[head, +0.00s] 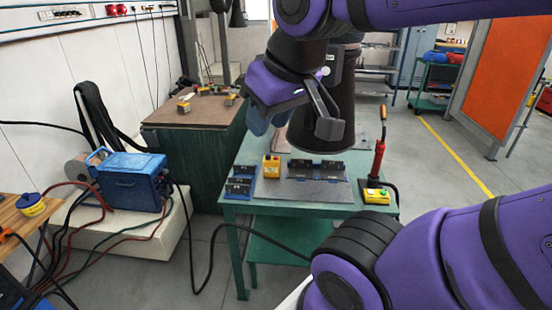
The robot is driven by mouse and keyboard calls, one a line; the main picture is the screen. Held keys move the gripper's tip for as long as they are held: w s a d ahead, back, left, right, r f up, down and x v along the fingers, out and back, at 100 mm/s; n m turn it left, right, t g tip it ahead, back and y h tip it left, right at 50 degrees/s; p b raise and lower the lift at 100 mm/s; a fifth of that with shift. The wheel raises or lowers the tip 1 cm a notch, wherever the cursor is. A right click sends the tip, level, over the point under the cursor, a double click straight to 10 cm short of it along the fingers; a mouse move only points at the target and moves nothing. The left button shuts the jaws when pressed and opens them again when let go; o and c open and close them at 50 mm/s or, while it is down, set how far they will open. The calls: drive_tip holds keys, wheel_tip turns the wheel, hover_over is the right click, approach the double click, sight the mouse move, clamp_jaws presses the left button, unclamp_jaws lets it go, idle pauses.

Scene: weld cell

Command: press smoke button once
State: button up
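I cannot read a label on either, so I cannot tell which is the smoke button. My gripper (296,118) hangs above the back of the table, apart from both boxes. Its fingers are seen at an angle, and I cannot tell whether they are open or shut.
Dark blocks (317,168) lie on the table, and a red-handled tool (380,147) stands upright at its right. A blue machine (131,180) with cables is at left. A brown-topped bench (192,113) stands behind. The floor right of the table is clear.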

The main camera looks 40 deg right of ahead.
clamp_jaws()
idle(1.4)
